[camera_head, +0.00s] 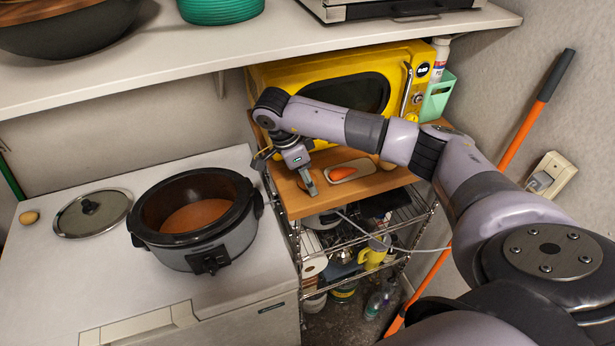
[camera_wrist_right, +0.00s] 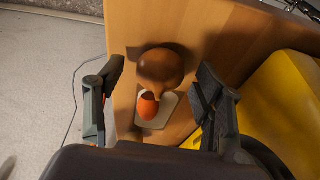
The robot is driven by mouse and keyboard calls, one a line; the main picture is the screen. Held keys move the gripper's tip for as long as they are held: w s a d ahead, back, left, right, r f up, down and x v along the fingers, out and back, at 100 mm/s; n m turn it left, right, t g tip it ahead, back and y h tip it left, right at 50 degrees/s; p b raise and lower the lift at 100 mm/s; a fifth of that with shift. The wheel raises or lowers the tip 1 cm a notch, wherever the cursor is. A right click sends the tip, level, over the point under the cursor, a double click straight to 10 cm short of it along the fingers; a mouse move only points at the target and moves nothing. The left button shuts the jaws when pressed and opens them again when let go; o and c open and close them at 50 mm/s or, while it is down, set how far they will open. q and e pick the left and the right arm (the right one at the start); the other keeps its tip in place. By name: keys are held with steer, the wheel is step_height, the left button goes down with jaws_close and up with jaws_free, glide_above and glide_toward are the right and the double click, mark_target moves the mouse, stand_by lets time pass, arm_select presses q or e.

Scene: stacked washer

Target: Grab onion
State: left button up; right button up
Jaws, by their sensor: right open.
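The onion (camera_wrist_right: 160,68), round and brown, shows in the right wrist view over the wooden board, at the end of a carrot. It lies between the lines of my two fingers, apart from both. My right gripper (camera_head: 286,170) is open and empty, low over the board's left end. Its two fingers also frame the right wrist view (camera_wrist_right: 155,98). My left gripper is not in view.
An orange carrot (camera_head: 342,173) lies on a small pale tray. A slow cooker (camera_head: 196,262), a glass lid (camera_head: 75,222) and a small brown round item (camera_head: 29,217) sit on the white surface. A shelf hangs above.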

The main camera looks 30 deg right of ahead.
steer(key=shift+c, duration=0.4)
steer(key=c, duration=1.2)
